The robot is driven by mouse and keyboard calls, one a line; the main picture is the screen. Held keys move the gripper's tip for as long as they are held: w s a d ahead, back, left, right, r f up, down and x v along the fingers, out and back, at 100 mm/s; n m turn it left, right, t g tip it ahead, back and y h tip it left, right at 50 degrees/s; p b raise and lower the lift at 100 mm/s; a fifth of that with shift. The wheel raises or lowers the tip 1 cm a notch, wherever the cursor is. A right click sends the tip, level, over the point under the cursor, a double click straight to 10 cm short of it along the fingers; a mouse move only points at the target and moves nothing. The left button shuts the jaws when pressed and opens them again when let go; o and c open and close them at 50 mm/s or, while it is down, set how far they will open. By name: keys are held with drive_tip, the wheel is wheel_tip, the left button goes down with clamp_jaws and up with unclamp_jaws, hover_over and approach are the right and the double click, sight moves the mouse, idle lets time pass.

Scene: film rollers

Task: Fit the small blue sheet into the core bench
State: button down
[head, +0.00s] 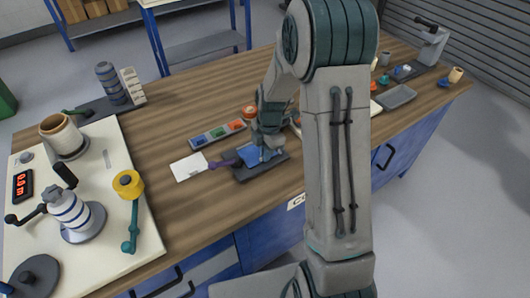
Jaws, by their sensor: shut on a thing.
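My gripper (262,156) points down over a dark grey block-like fixture (243,175) near the bench's front edge. The small blue sheet (248,155) shows at the fingers, over the fixture. The gripper appears shut on it, though the fingers hide part of it. I cannot tell whether the sheet is seated or just above the fixture. A purple-handled tool (222,163) lies at the fixture's left side, beside a white card (188,167).
A grey tray with coloured pieces (218,132) lies just behind the fixture. A cream board (135,205) with rollers and a yellow spool (128,184) fills the left. My arm hides the bench's right middle. A grey tray (397,97) and small items stand far right.

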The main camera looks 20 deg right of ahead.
idle(0.3)
drive_tip(key=c, duration=1.1)
unclamp_jaws()
drive_tip(key=shift+r+p, duration=2.15)
drive_tip(key=shift+r, duration=1.25)
drive_tip(key=shift+r, duration=0.1)
drive_tip(key=shift+s+r, duration=0.15)
drive_tip(key=shift+r, duration=0.15)
drive_tip(key=s+r+m+t, duration=0.1)
drive_tip(key=s+r+m, duration=0.4)
drive_tip(key=s+m, duration=0.2)
drive_tip(key=s+r+m+t, duration=0.1)
drive_tip(key=s+r+m, duration=0.4)
drive_tip(key=s+m, duration=0.2)
drive_tip(key=s+r+m+t+h, duration=0.1)
drive_tip(key=s+r+m, duration=0.5)
drive_tip(key=s+m, duration=0.1)
drive_tip(key=shift+m, duration=0.3)
